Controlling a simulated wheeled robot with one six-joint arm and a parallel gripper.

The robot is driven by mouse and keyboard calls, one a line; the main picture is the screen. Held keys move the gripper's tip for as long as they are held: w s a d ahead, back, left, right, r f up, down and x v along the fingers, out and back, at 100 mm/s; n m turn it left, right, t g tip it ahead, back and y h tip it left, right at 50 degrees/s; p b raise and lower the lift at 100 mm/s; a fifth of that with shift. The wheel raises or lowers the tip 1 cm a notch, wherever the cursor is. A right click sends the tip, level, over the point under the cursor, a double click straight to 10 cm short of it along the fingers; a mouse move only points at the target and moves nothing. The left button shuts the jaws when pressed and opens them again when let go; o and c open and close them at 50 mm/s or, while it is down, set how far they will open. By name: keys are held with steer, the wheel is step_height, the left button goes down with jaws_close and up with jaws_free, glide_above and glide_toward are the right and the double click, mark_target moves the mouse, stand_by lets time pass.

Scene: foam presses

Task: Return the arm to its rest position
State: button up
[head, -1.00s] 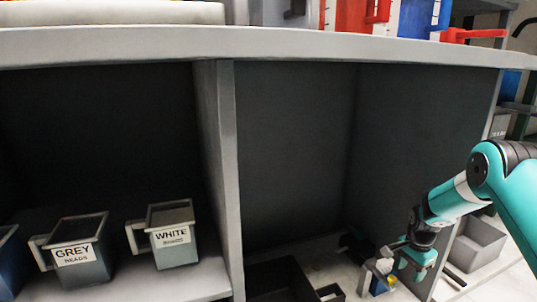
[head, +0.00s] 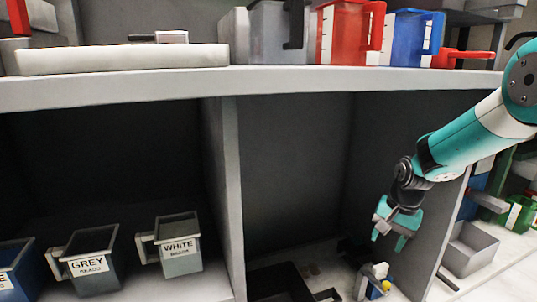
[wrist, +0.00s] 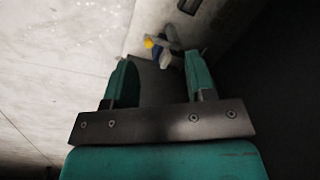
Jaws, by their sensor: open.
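My gripper (head: 390,236) hangs from my teal arm at the right of the head view, fingers pointing down. It is open with nothing between its fingers. In the wrist view my gripper (wrist: 155,75) shows two teal fingers spread apart. Below it, apart from the fingertips, a small grey holder with blue and yellow parts (head: 374,281) stands on the white surface. The holder also shows in the wrist view (wrist: 168,45) beyond the fingers.
A grey shelf (head: 300,80) runs above, carrying red (head: 349,35) and blue (head: 411,38) jugs. A divider (head: 226,190) separates the compartments. An empty grey tray (head: 470,250) lies right of my gripper.

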steer(key=s+a+r+n+y+p, duration=0.1)
steer(key=s+a+r+n+p, duration=0.15)
steer(key=s+a+r, duration=0.45)
steer(key=s+a+r+n+p, duration=0.2)
steer(key=s+r+n, duration=0.25)
steer(key=r, duration=0.45)
steer(key=s+a+r+n+y+p, duration=0.1)
steer(key=s+a+r+n+p, duration=0.15)
steer(key=s, duration=0.45)
steer(key=s+a+r+n+p, duration=0.1)
steer(key=s+r+n, duration=0.1)
steer(key=s+r, duration=0.3)
steer(key=s+a+r+n+y+p, duration=0.1)
steer(key=s+a+r+n+p, duration=0.15)
steer(key=s, duration=0.55)
step_height(320, 180, up, 36)
steer(key=d+p, duration=0.1)
steer(key=p, duration=3.5)
steer(key=shift+w+r+g, duration=0.2)
steer(key=shift+r+g, duration=0.05)
steer(key=shift+g, duration=0.05)
